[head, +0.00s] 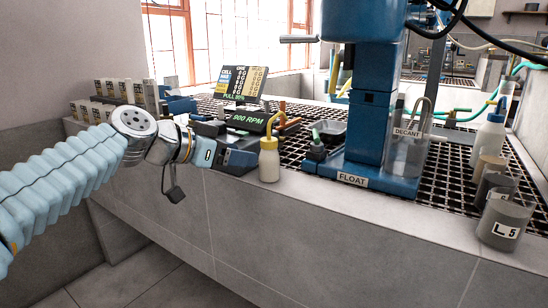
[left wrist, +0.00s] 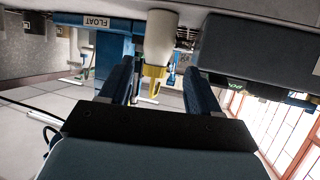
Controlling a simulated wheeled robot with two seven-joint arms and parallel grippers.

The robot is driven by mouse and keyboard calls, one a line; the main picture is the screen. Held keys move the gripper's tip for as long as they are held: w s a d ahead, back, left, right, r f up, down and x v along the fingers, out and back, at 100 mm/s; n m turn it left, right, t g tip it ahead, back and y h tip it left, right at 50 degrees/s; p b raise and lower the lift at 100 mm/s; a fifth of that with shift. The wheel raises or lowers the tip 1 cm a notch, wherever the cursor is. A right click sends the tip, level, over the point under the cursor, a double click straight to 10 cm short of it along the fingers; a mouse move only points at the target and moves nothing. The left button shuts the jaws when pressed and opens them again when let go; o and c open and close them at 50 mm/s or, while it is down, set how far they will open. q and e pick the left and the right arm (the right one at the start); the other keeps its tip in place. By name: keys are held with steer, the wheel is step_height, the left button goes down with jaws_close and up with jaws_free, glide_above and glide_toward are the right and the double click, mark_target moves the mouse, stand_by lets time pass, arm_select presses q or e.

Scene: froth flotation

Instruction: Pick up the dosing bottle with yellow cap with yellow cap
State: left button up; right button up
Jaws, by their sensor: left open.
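The dosing bottle with yellow cap (head: 269,166) stands upright on the grey bench ledge, left of the blue FLOAT machine. It has a pale, cream body and a yellow spout. My left gripper (head: 246,158) comes in from the left, level and close beside the bottle. In the left wrist view, which is upside down, the bottle (left wrist: 160,38) shows ahead, in line with the gap between the two open fingers (left wrist: 158,66). The fingers are empty; I cannot tell whether the tips reach the bottle's sides. My right gripper is not in view.
The FLOAT machine (head: 369,120) stands right of the bottle. A dark box reading 900 RPM (head: 247,121) sits behind my left gripper. Grey beakers (head: 505,222) and a white bottle (head: 488,140) stand at far right.

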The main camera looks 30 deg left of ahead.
mark_target(261, 158)
arm_select(q)
steer(key=x, duration=0.4)
steer(key=p+x, duration=0.1)
steer(key=x, duration=0.3)
steer(key=shift+w+d+p, duration=0.15)
steer(key=shift+d+p, duration=0.1)
steer(key=shift+p, duration=0.05)
steer(key=shift+w+d+f, duration=0.1)
steer(key=shift+w+f, duration=0.2)
steer(key=shift+w, duration=0.2)
steer(key=c, duration=0.5)
